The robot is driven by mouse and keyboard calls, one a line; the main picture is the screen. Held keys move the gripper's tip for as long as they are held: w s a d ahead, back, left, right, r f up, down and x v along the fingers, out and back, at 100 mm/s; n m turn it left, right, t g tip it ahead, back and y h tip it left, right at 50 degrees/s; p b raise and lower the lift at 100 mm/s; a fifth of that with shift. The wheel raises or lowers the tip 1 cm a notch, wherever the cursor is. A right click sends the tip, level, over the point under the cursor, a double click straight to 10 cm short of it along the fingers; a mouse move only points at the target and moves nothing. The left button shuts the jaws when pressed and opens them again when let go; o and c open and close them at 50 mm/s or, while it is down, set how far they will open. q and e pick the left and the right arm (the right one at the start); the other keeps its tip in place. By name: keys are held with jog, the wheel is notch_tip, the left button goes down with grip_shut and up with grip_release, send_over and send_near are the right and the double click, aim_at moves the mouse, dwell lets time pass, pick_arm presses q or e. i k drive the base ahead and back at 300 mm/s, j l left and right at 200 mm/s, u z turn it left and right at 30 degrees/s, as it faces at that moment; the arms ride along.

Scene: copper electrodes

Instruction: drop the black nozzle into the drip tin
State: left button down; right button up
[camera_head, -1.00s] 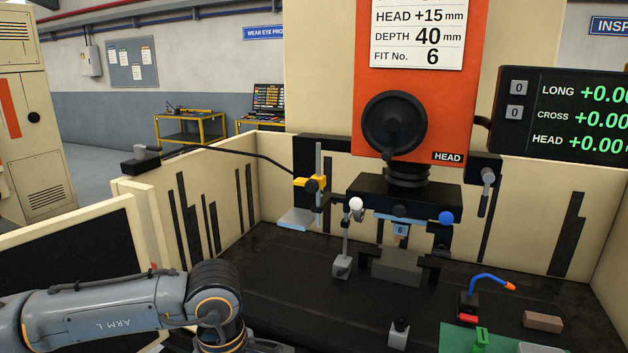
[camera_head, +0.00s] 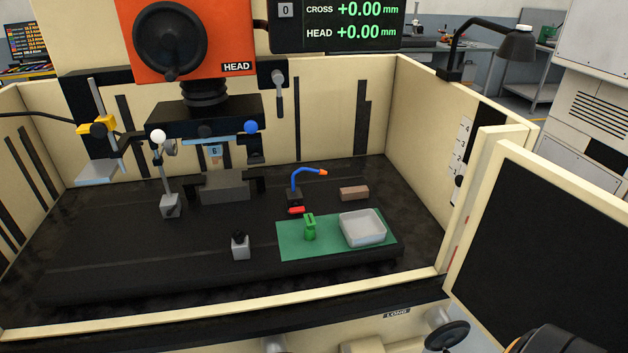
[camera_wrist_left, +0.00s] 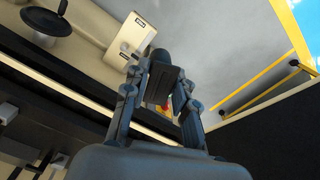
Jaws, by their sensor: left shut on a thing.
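The drip tin (camera_head: 345,232), a pale grey open tray, stands on the right part of a green mat in the head view. It looks empty. My left gripper (camera_wrist_left: 160,80) shows only in the left wrist view. Its fingers are closed on a small dark thing with a rounded end, which looks like the black nozzle (camera_wrist_left: 160,55). The fingers hide much of it. It is held up, with no tin near it in that view.
The green mat (camera_head: 290,246) also bears a green block (camera_head: 310,228). Near it are a blue hose (camera_head: 298,177) with an orange tip, a brown block (camera_head: 354,193) and a grey block (camera_head: 240,252) with a black top. Cream walls enclose the bed; an open door panel (camera_head: 560,240) stands right.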

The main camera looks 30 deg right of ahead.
aim_at(355, 230)
jog(key=z, duration=1.4)
jog(key=i+l+z, duration=0.4)
jog(key=i+l, duration=0.4)
